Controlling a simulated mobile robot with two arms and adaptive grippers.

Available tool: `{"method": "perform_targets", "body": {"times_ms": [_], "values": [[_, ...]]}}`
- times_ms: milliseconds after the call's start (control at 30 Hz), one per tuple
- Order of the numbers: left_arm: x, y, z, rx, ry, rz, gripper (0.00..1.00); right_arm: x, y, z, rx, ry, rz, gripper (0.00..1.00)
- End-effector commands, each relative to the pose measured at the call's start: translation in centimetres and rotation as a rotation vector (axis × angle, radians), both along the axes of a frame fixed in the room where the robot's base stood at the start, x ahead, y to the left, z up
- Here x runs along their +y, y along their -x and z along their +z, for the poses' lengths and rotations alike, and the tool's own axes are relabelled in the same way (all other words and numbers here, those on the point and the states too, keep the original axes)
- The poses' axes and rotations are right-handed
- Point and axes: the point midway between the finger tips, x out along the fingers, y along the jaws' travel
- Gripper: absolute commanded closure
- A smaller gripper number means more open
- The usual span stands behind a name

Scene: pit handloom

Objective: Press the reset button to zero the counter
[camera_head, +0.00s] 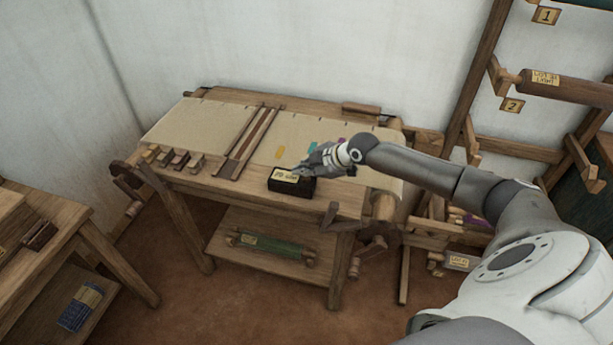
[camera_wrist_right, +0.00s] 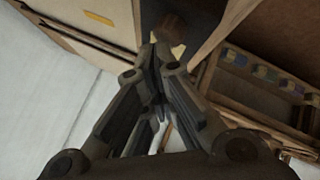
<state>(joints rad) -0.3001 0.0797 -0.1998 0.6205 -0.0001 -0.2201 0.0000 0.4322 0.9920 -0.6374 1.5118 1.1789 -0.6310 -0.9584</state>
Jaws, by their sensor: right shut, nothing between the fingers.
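A small dark box with a pale, marked label, which looks like the counter (camera_head: 292,187), sits at the front edge of the loom table (camera_head: 335,203). My right gripper (camera_head: 303,172) is shut and empty. It is just above and behind the box's right side in the head view; I cannot tell whether it touches the box. The reset button cannot be made out and may be hidden by my fingers. In the right wrist view my closed fingers (camera_wrist_right: 160,50) point at a blurred brown shape (camera_wrist_right: 172,27). My left gripper is not in view.
Several small wooden blocks (camera_head: 173,158) lie along the loom's front left. Wooden bars (camera_head: 247,143) cross the cloth (camera_head: 205,121). A green roll (camera_head: 270,244) rests on the lower shelf. A rack (camera_head: 479,75) stands at right, another table (camera_head: 50,222) at left.

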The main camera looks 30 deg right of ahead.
Motion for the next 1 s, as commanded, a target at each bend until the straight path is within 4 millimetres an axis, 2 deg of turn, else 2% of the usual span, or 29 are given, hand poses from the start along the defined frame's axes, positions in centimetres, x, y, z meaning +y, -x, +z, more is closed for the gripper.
{"method": "perform_targets", "body": {"times_ms": [733,1000], "values": [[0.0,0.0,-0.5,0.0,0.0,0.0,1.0,0.0,0.1,-0.7,0.003,0.001,0.001,1.0],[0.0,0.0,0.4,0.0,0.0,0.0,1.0,0.0,0.1,0.3,0.003,0.001,0.0,1.0]]}}
